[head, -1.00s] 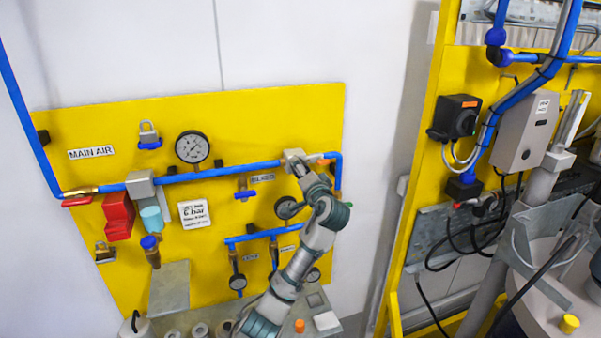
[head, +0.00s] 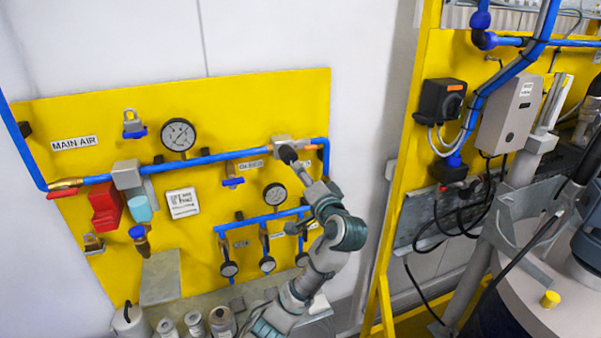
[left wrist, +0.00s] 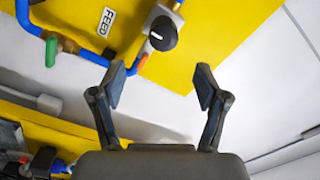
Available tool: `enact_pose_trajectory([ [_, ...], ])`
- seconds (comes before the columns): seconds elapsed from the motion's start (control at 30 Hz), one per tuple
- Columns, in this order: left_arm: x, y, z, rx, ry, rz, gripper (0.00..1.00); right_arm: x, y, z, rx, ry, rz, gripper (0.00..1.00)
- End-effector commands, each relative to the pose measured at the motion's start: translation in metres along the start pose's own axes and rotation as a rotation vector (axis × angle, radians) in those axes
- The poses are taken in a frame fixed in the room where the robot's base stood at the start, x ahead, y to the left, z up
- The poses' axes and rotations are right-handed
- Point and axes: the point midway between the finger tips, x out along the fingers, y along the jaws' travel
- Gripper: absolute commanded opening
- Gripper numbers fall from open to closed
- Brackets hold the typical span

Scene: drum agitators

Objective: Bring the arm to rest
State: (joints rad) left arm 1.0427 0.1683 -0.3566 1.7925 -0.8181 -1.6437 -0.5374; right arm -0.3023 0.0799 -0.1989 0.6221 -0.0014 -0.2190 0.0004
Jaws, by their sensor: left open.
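My arm rises from the bottom middle of the head view, bends at a grey-teal joint and reaches up in front of the yellow panel (head: 90,155). Its jaws cannot be made out there. In the left wrist view my left gripper (left wrist: 160,83) is open, its two dark fingers spread with nothing between them. Beyond the fingertips is a black knob (left wrist: 163,33) with a white line. It is apart from the fingers. My right gripper is not in view.
Blue pipe (head: 205,159), a large gauge (head: 178,135), a red block (head: 104,205) and small gauges crowd the panel. A yellow frame (head: 403,165) with cables and a grey box (head: 510,112) stands on the right. White wall shows between them.

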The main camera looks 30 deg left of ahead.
Motion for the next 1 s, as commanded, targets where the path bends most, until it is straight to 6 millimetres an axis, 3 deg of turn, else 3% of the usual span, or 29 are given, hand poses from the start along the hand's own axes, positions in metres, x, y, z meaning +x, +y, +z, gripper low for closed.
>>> enact_pose_trajectory([
  [0.47,-0.001,0.0,0.0,0.0,0.0,0.0,0.74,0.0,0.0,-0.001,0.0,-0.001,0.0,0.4],
  [0.57,-0.001,0.011,0.004,0.003,0.001,0.02,0.74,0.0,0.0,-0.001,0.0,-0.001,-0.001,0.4],
  [0.67,-0.001,0.049,0.019,0.009,0.007,0.088,0.74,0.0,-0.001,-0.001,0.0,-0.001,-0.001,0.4],
  [0.77,-0.007,0.112,0.05,0.013,0.011,0.211,0.74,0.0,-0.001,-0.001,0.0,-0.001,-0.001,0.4],
  [0.9,-0.033,0.209,0.113,-0.001,-0.007,0.426,0.74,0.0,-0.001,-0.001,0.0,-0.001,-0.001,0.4],
  [1.0,-0.063,0.268,0.166,-0.019,-0.042,0.582,0.74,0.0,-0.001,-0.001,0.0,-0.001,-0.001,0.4],
])
